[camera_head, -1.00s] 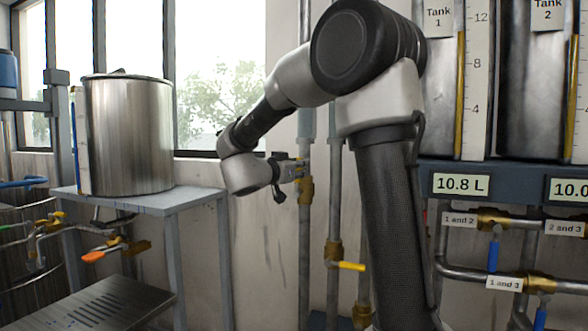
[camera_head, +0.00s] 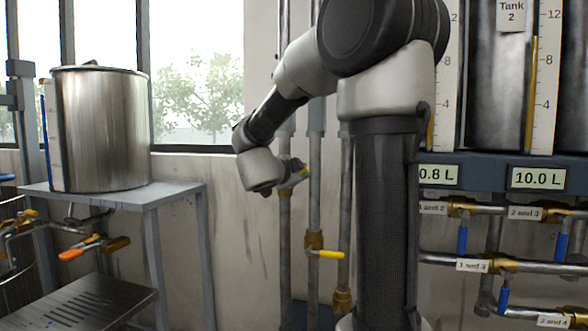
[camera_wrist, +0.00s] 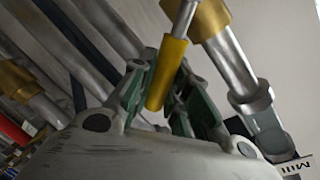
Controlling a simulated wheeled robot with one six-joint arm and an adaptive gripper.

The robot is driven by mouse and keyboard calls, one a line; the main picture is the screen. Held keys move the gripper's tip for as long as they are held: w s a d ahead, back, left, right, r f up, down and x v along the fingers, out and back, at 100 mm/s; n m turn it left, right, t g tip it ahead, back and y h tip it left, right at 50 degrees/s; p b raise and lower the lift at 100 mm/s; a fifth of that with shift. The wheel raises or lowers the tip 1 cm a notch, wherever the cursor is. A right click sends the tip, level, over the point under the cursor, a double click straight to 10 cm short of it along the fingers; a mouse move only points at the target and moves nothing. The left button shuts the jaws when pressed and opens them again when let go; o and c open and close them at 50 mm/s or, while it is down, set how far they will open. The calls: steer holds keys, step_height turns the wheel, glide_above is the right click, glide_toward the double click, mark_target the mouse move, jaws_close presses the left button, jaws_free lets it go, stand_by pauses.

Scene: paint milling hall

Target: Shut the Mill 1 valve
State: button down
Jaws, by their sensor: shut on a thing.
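The Mill 1 valve shows in the wrist view as a brass body (camera_wrist: 207,18) on a grey pipe, with a yellow lever handle (camera_wrist: 168,72) on a silver stem. A partly cut-off label (camera_wrist: 294,168) beginning "Mill" is at the lower right. My gripper (camera_wrist: 162,85) is shut on the handle, its green-padded fingers on either side. The handle slants away from the pipe line at an angle, neither along it nor clearly square across. In the head view my gripper (camera_head: 299,172) is small, at the left pipe, with a bit of yellow at its tip.
Another yellow-handled valve (camera_head: 325,254) sits lower on the neighbouring pipe. A steel drum (camera_head: 100,130) stands on a grey table (camera_head: 170,196) at left, with an orange-handled valve (camera_head: 75,254) below. Blue-handled valves (camera_head: 462,243) and tanks are at right.

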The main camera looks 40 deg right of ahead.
steer(key=shift+s+d+f+m+t+y, duration=0.15)
steer(key=shift+s+f+m+t+y, duration=0.1)
steer(key=shift+f+m, duration=0.6)
steer(key=shift+s+d+f+m+t+y, duration=0.1)
steer(key=shift+f+m+t+y, duration=0.1)
steer(key=shift+f+m, duration=0.65)
steer(key=shift+s+d+f+m+t+y, duration=0.2)
steer(key=shift+f+m, duration=0.4)
steer(key=shift+m, duration=0.4)
steer(key=shift+a+f, duration=0.1)
steer(key=c, duration=1.3)
jaws_free()
steer(key=shift+c, duration=0.2)
steer(key=v, duration=1.2)
